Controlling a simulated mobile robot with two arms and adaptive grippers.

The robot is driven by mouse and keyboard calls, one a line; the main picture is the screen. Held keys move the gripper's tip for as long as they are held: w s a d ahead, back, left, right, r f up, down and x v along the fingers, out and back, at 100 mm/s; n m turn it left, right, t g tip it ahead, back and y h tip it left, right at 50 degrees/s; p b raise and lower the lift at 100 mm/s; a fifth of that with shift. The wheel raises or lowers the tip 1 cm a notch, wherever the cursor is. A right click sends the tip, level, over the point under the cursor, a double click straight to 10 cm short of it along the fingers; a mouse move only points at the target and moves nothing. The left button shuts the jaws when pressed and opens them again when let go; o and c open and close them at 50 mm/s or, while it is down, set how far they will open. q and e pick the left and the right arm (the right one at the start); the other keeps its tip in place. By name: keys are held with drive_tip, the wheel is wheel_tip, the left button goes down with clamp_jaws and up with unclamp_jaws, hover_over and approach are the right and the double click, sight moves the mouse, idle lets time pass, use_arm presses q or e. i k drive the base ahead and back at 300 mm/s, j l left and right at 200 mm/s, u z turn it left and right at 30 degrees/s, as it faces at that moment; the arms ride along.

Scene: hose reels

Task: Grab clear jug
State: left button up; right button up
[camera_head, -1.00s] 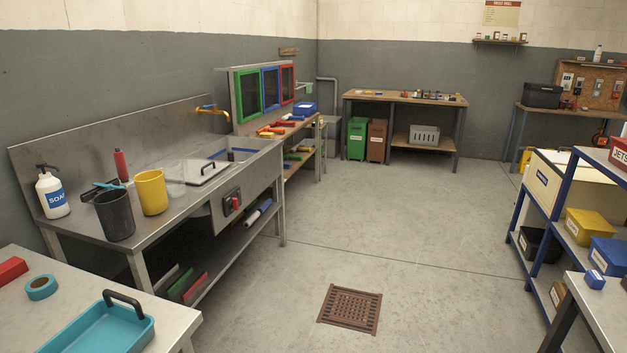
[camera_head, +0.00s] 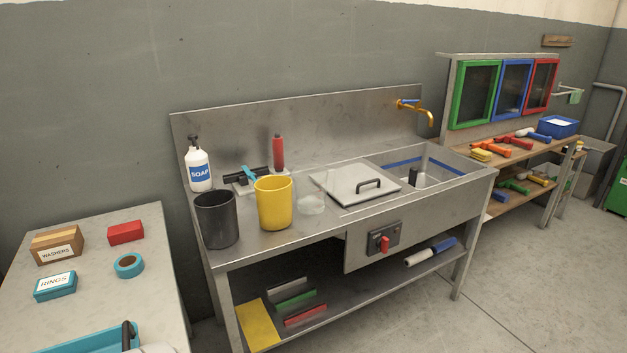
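A see-through container that looks like the clear jug (camera_head: 312,203) stands on the steel sink bench (camera_head: 240,254), just right of the yellow jug (camera_head: 273,204). Its outline is faint against the steel, and I cannot make out its handle. A dark grey jug (camera_head: 216,220) stands left of the yellow one, at the front left of the bench. Neither of my grippers shows in this view. A small pale shape at the bottom edge is too cut off to identify.
A lid with a black handle (camera_head: 362,185) lies right of the clear container, beside the open basin. A soap bottle (camera_head: 199,167) and a red bottle (camera_head: 278,153) stand behind the jugs. A side table (camera_head: 95,285) with boxes stands at the left. Floor at right is clear.

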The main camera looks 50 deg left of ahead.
sight(315, 189)
drive_tip(key=i+j+u, duration=0.15)
drive_tip(key=i+j, duration=0.2)
drive_tip(key=i, duration=0.15)
drive_tip(key=i+j+u, duration=0.15)
drive_tip(key=i, duration=0.4)
drive_tip(key=j, duration=0.1)
